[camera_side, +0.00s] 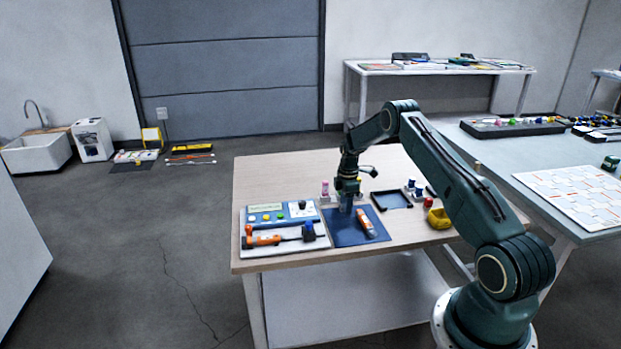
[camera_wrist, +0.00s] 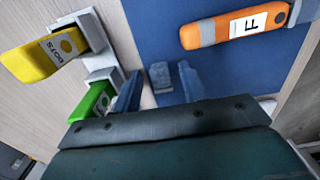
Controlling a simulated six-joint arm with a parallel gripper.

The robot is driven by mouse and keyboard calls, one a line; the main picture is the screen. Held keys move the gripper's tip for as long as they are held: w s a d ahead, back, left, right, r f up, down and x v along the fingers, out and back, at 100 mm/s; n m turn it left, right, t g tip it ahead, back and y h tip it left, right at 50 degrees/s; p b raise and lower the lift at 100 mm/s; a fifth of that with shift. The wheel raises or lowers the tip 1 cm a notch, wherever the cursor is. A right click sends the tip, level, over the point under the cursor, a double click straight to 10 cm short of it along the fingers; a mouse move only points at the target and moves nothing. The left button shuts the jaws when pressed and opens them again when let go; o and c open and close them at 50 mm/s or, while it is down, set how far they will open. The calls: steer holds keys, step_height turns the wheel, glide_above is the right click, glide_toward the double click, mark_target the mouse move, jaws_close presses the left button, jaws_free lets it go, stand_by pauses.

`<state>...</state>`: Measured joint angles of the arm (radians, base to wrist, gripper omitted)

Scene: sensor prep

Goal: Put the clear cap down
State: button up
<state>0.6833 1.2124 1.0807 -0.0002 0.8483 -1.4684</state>
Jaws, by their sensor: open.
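My gripper (camera_side: 346,205) points down over the blue mat (camera_side: 345,236), low near its back edge. Its fingers (camera_wrist: 160,92) are open in the wrist view. A small see-through grey-blue piece (camera_wrist: 160,76), which looks like the clear cap, is between the fingers at the mat. Its outline is faint, and I cannot tell whether a finger touches it. In the side view the gripper tip hides it. An orange sensor body (camera_side: 367,223) with a white label lies on the mat to the right of my gripper; it also shows in the wrist view (camera_wrist: 238,24).
A white tray (camera_side: 285,257) with an orange tool and colored buttons is left of the mat. A dark-rimmed shallow tray (camera_side: 391,200) and a yellow object (camera_side: 438,217) stand to the right. A holder with yellow (camera_wrist: 35,60) and green (camera_wrist: 92,101) pieces is close by.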

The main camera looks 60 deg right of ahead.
steer(key=shift+r, duration=0.1)
step_height(320, 180, up, 12)
stand_by(0.6)
stand_by(0.5)
steer(key=s+a+r+m+t+h, duration=0.1)
steer(key=s+a+r+m, duration=0.15)
steer(key=a+r, duration=0.9)
steer(key=s+a+r+m+t, duration=0.1)
steer(key=s+a+r+m, duration=0.15)
steer(key=a+r, duration=0.9)
steer(key=s+a+r+m+t, duration=0.15)
steer(key=s+a+r, duration=0.35)
steer(key=s+a, duration=0.5)
steer(key=s+a+f+m+t, duration=0.1)
steer(key=s+a, duration=0.1)
steer(key=s, duration=0.5)
steer(key=s+a+f+m+t+y, duration=0.1)
steer(key=s+a+f, duration=0.1)
steer(key=s, duration=0.5)
steer(key=shift+s+a+f, duration=0.2)
steer(key=shift+a, duration=0.5)
